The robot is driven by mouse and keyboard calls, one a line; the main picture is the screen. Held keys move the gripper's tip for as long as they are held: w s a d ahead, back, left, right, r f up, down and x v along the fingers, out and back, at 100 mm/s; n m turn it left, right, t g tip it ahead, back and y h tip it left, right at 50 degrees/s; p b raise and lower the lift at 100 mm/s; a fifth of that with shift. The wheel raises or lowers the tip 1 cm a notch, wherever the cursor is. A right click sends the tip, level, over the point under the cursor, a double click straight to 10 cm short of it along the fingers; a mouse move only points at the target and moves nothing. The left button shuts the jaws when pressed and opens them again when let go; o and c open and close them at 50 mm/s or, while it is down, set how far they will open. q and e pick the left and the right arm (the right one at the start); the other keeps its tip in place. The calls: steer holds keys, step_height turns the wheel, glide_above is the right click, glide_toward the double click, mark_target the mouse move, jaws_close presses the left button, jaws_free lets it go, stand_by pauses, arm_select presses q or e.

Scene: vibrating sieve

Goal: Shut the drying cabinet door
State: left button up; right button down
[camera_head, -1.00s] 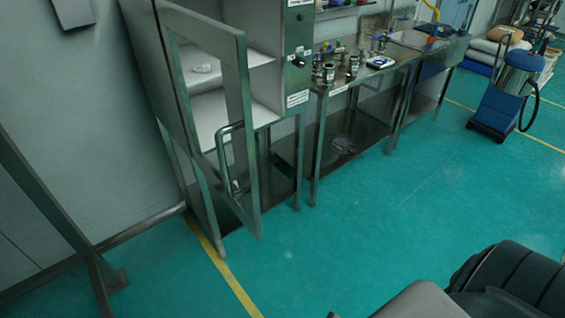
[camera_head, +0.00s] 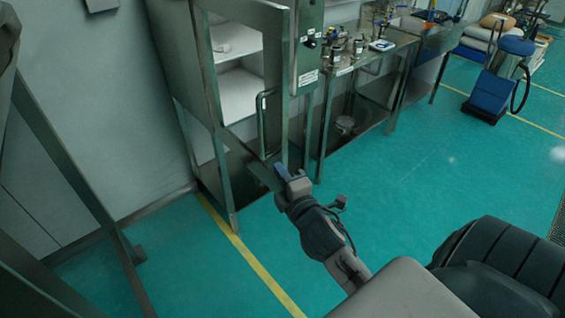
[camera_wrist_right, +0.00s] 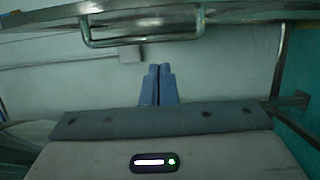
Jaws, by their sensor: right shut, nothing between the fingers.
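The drying cabinet (camera_head: 180,75) stands at the upper left of the head view, with pale shelves inside. Its framed door (camera_head: 283,70) is hinged on the left and stands partly open, its free edge in front of the control panel. A bar handle (camera_head: 262,122) is on the door; in the wrist view the handle (camera_wrist_right: 140,42) runs across the top. My right gripper (camera_head: 280,171) is shut and empty at the door's lower free corner; contact is unclear. Its blue fingers (camera_wrist_right: 158,84) are together below the handle in the wrist view. My left gripper is out of view.
A steel table (camera_head: 345,72) with small metal parts stands right of the cabinet. A blue wheeled machine (camera_head: 490,98) is at the upper right. A slanted metal frame (camera_head: 65,165) is at the left. The green floor (camera_head: 420,185) between is clear.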

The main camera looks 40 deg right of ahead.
mark_target(280, 145)
steer(key=w+p, duration=0.1)
steer(key=w, duration=0.2)
steer(key=w+d+p, duration=0.1)
steer(key=w, duration=0.2)
steer(key=w+d+p, duration=0.1)
steer(key=w, duration=0.2)
steer(key=shift+r, duration=0.15)
steer(key=d, duration=0.3)
steer(key=shift+s+d+p, duration=0.25)
steer(key=shift+d+p, duration=0.1)
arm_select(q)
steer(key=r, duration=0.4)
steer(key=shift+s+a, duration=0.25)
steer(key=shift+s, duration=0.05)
arm_select(e)
steer(key=shift+w+f, duration=0.1)
steer(key=shift+f, duration=0.15)
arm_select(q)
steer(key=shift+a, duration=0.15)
